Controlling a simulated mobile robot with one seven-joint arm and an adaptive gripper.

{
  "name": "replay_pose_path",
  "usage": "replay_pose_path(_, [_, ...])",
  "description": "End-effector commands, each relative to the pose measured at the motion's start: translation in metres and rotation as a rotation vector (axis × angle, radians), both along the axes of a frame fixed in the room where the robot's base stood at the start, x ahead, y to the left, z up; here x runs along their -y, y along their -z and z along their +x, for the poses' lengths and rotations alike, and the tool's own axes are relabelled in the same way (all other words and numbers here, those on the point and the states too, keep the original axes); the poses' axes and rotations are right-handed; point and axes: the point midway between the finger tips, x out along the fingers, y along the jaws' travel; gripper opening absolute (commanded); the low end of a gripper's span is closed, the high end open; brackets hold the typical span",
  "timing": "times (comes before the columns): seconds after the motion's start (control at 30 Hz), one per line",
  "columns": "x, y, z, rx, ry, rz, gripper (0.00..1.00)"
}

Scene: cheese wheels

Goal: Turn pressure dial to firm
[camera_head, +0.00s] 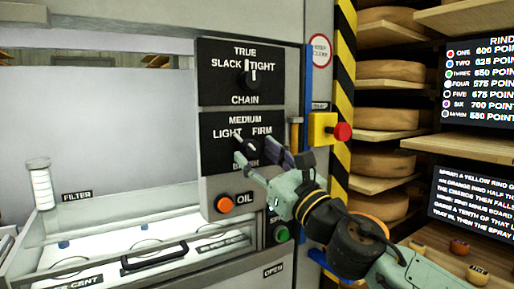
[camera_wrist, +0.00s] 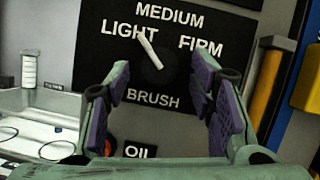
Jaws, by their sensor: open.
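The pressure dial is a round black knob with a white pointer (camera_wrist: 150,50), on a black panel (camera_wrist: 105,65) lettered LIGHT, MEDIUM, FIRM and BRUSH. In the wrist view its pointer tilts up and left, towards LIGHT. The same dial (camera_head: 240,141) shows in the head view, just beyond my fingers and hard to make out against the black. My gripper (camera_wrist: 160,100) is open and empty, with its purple-padded fingers spread to either side below the dial. In the head view my gripper (camera_head: 268,164) is in front of the panel's lower right. I cannot tell whether it touches anything.
Above is a TRUE CHAIN panel (camera_head: 213,87) with a SLACK/TIGHT knob (camera_head: 248,78). An orange OIL button (camera_head: 224,204) sits below left, a green button (camera_head: 281,234) below. A yellow box with a red button (camera_head: 342,131) and cheese shelves (camera_head: 452,140) stand right.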

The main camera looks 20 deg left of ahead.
Motion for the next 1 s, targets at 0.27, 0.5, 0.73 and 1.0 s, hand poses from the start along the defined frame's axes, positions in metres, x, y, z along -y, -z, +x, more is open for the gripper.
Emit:
replay_pose_path(0.27, [-0.0072, -0.0028, 0.0043, 0.0, -0.001, 0.0, 0.49])
replay_pose_path(0.5, [-0.0069, -0.0026, 0.0041, 0.0, -0.001, 0.0, 0.42])
replay_pose_path(0.73, [-0.0068, -0.0027, 0.004, 0.0, -0.001, 0.0, 0.27])
replay_pose_path(1.0, [-0.0068, -0.0027, 0.004, 0.0, -0.001, 0.0, 0.09])
